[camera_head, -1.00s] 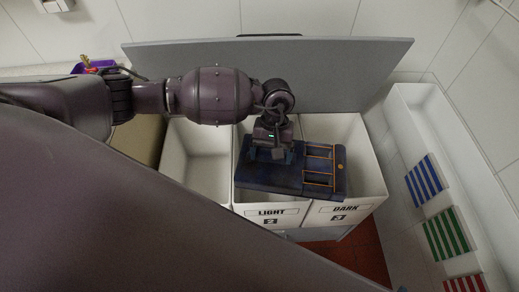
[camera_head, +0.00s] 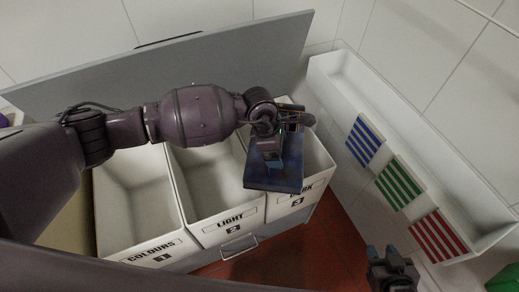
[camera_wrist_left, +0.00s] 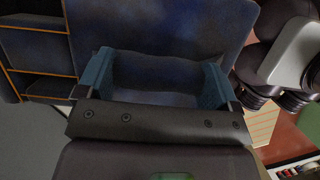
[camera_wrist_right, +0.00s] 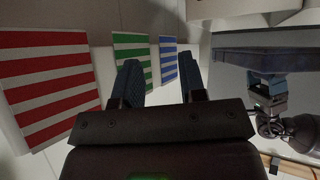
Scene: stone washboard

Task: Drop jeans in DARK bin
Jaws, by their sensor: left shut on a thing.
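The folded dark blue jeans (camera_head: 275,178), with orange stitching, are over the DARK bin (camera_head: 294,204) in the head view and hide much of its opening. My left gripper (camera_head: 270,160) is shut on them from above. In the left wrist view, the jeans (camera_wrist_left: 160,30) fill most of the picture, with cloth between the fingers (camera_wrist_left: 158,85). The jeans' height over the bin rim is hard to tell. My right gripper (camera_head: 390,262) is open and empty at the lower right; its spread fingers (camera_wrist_right: 160,85) show in the right wrist view.
The empty-looking LIGHT bin (camera_head: 215,228) and COLOURS bin (camera_head: 150,250) stand left of the DARK bin. A raised grey lid (camera_head: 150,75) is behind them. A long white trough (camera_head: 350,90) with blue, green and red striped panels (camera_head: 400,180) is at right. Red floor shows between.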

